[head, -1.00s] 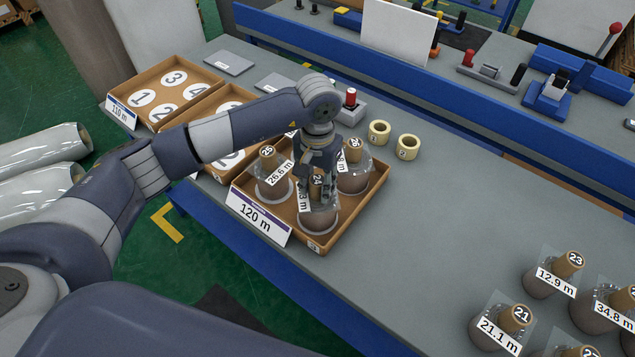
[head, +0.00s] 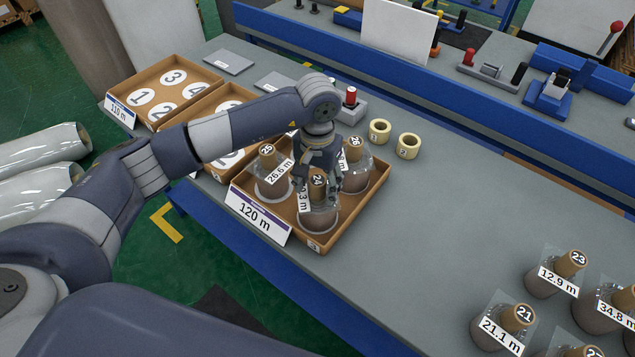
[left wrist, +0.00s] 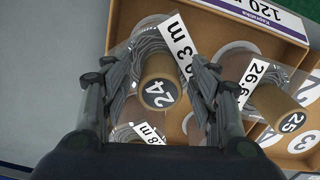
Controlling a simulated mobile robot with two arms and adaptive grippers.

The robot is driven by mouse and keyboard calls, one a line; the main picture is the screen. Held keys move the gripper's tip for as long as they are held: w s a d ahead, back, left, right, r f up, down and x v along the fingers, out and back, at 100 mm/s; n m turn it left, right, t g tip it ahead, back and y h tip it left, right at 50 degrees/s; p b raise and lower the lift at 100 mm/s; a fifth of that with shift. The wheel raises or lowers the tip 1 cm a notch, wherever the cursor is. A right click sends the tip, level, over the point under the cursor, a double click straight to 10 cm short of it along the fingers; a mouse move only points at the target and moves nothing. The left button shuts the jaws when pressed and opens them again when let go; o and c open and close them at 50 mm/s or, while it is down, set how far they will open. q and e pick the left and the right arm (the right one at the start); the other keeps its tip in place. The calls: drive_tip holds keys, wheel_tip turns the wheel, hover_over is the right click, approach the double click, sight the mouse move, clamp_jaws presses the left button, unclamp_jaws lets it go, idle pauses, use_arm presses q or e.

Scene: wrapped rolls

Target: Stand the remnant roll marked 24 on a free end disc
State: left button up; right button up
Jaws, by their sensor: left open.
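The remnant roll marked 24 (head: 319,217) stands upright at the front of the cardboard tray labelled 120 m (head: 333,236). It has a brown core and clear wrap, and its tag is partly hidden by my fingers. My left gripper (head: 318,178) is over it, pointing down. In the left wrist view, my open left gripper (left wrist: 155,85) has one finger on each side of the core of roll 24 (left wrist: 160,82), with gaps visible. The disc beneath roll 24 is mostly hidden. My right gripper is not in view.
Roll 25 (head: 272,187) and another roll (head: 356,172) stand close by in the same tray. A 110 m tray (head: 200,75) with bare numbered discs is at the back left. Several rolls, including roll 23 (head: 551,282), stand at the right. The bench (head: 430,220) between is clear.

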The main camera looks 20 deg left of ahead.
use_arm(q)
wheel_tip(320, 180, up, 12)
idle(0.5)
idle(0.3)
